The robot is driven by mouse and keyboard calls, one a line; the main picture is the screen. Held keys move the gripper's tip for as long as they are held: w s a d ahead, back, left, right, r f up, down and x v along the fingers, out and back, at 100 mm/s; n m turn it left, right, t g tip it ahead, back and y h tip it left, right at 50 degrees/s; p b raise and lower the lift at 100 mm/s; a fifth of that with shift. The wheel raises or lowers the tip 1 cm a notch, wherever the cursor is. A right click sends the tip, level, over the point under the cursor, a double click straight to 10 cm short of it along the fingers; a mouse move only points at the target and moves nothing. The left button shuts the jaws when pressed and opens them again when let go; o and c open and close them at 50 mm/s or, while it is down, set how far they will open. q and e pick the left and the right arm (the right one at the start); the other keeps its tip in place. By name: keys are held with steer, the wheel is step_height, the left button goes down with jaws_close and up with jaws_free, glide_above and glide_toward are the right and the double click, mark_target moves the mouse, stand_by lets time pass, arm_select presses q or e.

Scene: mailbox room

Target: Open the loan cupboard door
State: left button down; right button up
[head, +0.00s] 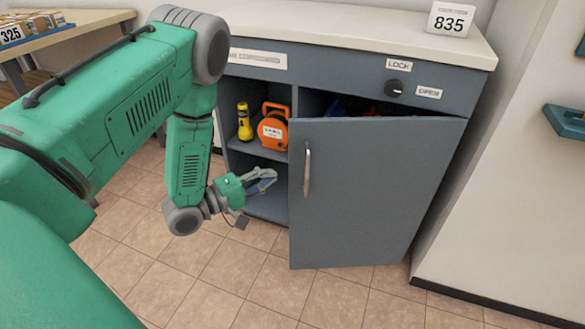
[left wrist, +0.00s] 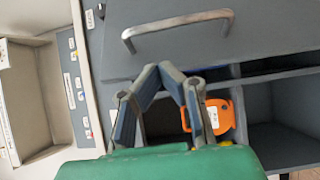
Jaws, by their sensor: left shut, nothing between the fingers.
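The loan cupboard is grey with a white top (head: 350,30). Its door (head: 375,200) stands partly open, swung outward, its free edge at the left and turned toward me. The door's metal handle (head: 307,168) is a vertical bar near that edge; it also shows in the left wrist view (left wrist: 178,25). My left gripper (head: 270,180) is shut and empty, left of the door edge, in front of the open shelves and apart from the handle. In the left wrist view its fingertips (left wrist: 172,75) meet below the handle. My right gripper is not in view.
A yellow torch (head: 244,122) and an orange case (head: 274,127) stand on the cupboard's shelf. A black knob (head: 394,88) sits between LOCK and OPEN labels. A sign reading 835 (head: 450,20) is on top. Tiled floor in front is clear; a wall stands at right.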

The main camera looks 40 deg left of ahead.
arm_select(q)
steer(key=b, duration=0.3)
glide_toward(315, 157)
steer(key=x, duration=0.4)
steer(key=shift+w+d, duration=0.25)
steer(key=shift+d, duration=0.2)
steer(key=shift+w, duration=0.2)
steer(key=shift+w+a, duration=0.15)
steer(key=shift+a, duration=0.05)
steer(key=shift+d, duration=0.15)
